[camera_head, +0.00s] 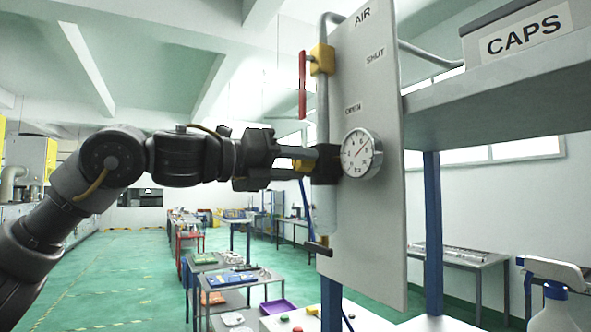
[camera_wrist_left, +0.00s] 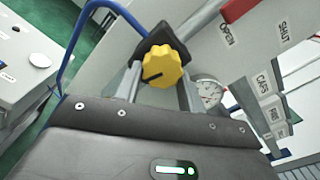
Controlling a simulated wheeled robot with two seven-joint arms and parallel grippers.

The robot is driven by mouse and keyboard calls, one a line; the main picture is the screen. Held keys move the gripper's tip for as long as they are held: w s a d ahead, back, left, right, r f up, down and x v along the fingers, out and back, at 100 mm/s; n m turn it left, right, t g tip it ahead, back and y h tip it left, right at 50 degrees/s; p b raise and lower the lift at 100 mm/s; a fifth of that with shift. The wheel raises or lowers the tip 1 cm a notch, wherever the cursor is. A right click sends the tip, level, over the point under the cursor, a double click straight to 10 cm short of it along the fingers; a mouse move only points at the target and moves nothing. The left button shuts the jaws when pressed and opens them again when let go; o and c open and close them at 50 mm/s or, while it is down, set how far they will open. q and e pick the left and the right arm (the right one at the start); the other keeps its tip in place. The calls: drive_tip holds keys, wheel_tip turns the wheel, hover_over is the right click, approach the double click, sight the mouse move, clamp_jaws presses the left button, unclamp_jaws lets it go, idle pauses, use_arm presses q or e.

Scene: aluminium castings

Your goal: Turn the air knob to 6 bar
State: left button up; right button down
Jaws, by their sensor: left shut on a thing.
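The yellow air knob (camera_wrist_left: 162,66) sits between the two fingers of my left gripper (camera_wrist_left: 160,72) in the left wrist view, with a dark mark on its face. In the head view my left gripper (camera_head: 322,163) is shut on the knob (camera_head: 301,165), which is mostly hidden by the fingers. The round white gauge (camera_head: 361,153) is just right of the fingertips. Its needle slants toward the upper right; the exact reading is too small to tell. The gauge also shows partly behind a finger in the left wrist view (camera_wrist_left: 209,90). My right gripper is out of view.
A grey panel (camera_head: 370,225) marked AIR carries a pipe and a yellow valve (camera_head: 322,59) with a red lever (camera_head: 302,85) pointing along the pipe. A shelf (camera_head: 500,85) with a CAPS box (camera_head: 520,32) juts out at right. A spray bottle (camera_head: 555,305) stands lower right.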

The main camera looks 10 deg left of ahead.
use_arm(q)
drive_tip(key=shift+s+r+n, duration=0.1)
drive_tip(key=shift+r+n, duration=0.1)
drive_tip(key=shift+n, duration=1.3)
drive_tip(key=o, duration=1)
drive_tip(key=shift+c, duration=0.2)
drive_tip(key=shift+f, duration=0.1)
drive_tip(key=shift+s+a+b, duration=0.1)
drive_tip(key=shift+a+b, duration=0.05)
drive_tip(key=shift+b, duration=0.25)
drive_tip(key=b+v, duration=0.4)
drive_tip(key=v, duration=0.6)
drive_tip(key=shift+a, duration=0.15)
